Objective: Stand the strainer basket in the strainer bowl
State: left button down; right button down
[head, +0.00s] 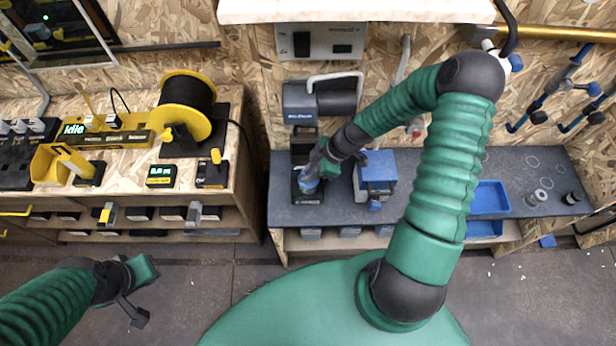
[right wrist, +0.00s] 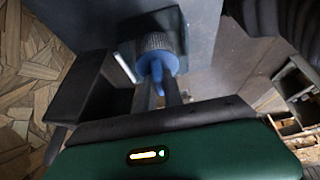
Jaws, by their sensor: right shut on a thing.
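The strainer basket (right wrist: 156,43) shows in the right wrist view as a grey mesh cylinder with a blue collar and a blue grip. My right gripper (right wrist: 165,88) is shut on that blue grip. In the head view my right gripper (head: 316,170) reaches down over a black stand on the dark bench, with the blue part of the basket (head: 308,183) at its tips. I cannot make out the strainer bowl apart from the basket and stand, nor tell whether the basket touches anything below. My left gripper (head: 143,290) is open and empty over the floor at lower left.
A blue-topped grey device (head: 377,172) stands close right of the right gripper. A black cylindrical machine (head: 320,100) is behind it. Blue trays (head: 488,198) and small metal fittings (head: 537,197) lie further right. The left bench (head: 235,140) holds a yellow-flanged spool (head: 185,105).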

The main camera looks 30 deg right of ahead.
jog(key=shift+x, duration=1.2)
jog(key=shift+s, duration=0.2)
jog(key=shift+d+f, duration=0.1)
jog(key=c, duration=1.5)
grip_release()
jog(key=shift+d+f, duration=0.1)
jog(key=shift+d, duration=0.2)
jog(key=shift+o, duration=0.2)
jog(key=shift+a, duration=0.1)
jog(key=shift+a, duration=0.1)
